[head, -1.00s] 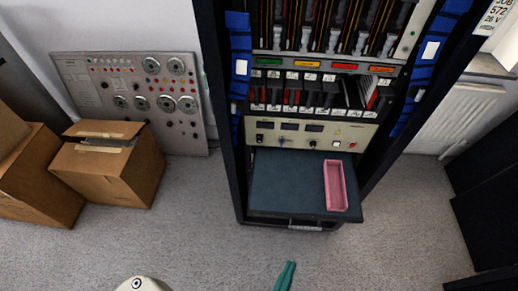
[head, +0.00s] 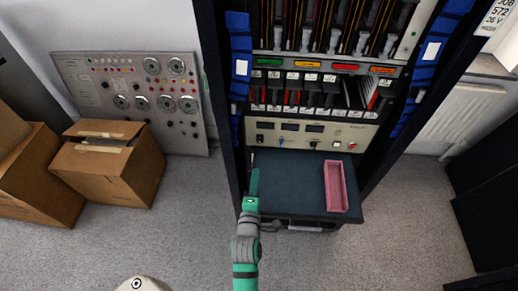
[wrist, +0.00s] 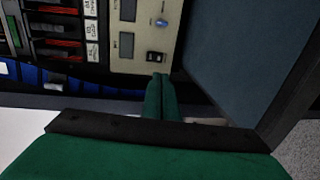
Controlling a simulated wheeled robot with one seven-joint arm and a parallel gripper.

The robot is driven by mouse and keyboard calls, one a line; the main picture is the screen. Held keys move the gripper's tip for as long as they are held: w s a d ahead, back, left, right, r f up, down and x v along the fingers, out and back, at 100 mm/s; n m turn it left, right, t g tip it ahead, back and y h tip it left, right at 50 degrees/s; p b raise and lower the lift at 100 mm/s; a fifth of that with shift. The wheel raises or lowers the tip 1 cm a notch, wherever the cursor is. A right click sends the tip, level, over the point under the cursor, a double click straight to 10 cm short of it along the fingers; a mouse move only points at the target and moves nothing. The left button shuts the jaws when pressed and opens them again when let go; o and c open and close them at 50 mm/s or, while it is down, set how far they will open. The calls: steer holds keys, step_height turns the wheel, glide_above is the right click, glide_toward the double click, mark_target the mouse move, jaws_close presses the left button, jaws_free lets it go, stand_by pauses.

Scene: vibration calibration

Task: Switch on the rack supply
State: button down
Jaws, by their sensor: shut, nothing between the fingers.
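The rack supply (head: 345,131) is a beige panel with small dark displays, knobs and a red button at its right end, set in the rack just above a pull-out shelf. A black rocker switch (head: 260,139) sits low at its left end. In the wrist view the panel (wrist: 126,64) stands on end, with the switch (wrist: 156,57) and a blue knob (wrist: 162,22). My green gripper (head: 254,173) is shut and empty, over the shelf's left edge. In the wrist view its fingertips (wrist: 160,79) point at the switch, just short of it in the picture; I cannot tell the gap.
The dark blue-grey shelf (head: 290,185) juts out below the panel, with a pink tray (head: 336,187) at its right. Black rack posts with blue straps (head: 239,60) flank the panel. Cardboard boxes (head: 108,165) and a grey instrument panel (head: 130,90) stand left. Carpet in front is clear.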

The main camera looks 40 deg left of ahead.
mark_target(260, 143)
stand_by(0.3)
steer(key=x, duration=1.4)
steer(key=shift+d, duration=0.1)
steer(key=shift+w, duration=0.2)
steer(key=shift+s+d+f, duration=0.1)
steer(key=shift+s+d, duration=0.05)
steer(key=shift+s, duration=0.1)
steer(key=s+d, duration=0.2)
steer(key=s, duration=0.1)
steer(key=s+d+f, duration=0.1)
steer(key=s+d, duration=0.1)
steer(key=s, duration=0.2)
steer(key=s+d, duration=0.2)
steer(key=s, duration=0.2)
steer(key=shift+s+d+f, duration=0.25)
steer(key=shift+d+f, duration=0.05)
steer(key=shift+d, duration=0.1)
steer(key=shift+w, duration=0.1)
